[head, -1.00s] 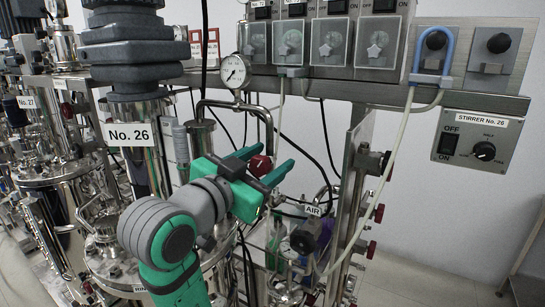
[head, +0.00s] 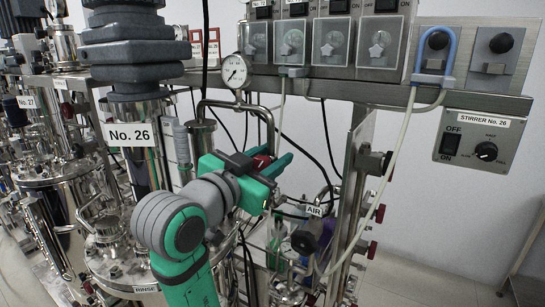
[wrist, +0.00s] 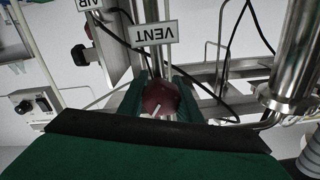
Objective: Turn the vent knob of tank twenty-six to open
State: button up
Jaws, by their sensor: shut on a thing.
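In the head view a bit of the red knob (head: 262,161) shows between the green fingers. My gripper (wrist: 158,103) is shut on the knob, one finger on each side. It also shows in the head view (head: 264,162). Tank twenty-six (head: 146,180) carries the label No. 26 and stands left of my gripper. I cannot tell from the pointer whether the vent is open.
A pressure gauge (head: 234,71) on bent steel piping stands just above my gripper. Black cables hang close to it on the right. The AIR label (head: 313,210) and a black knob (head: 303,242) are below right. A steel post (head: 350,190) stands farther right.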

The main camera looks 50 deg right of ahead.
jog(key=shift+w+a+n, duration=0.1)
jog(key=shift+w+n, duration=0.05)
jog(key=shift+n, duration=1.85)
jog(key=n, duration=0.2)
jog(key=shift+n, duration=2.3)
jog(key=shift+w, duration=0.1)
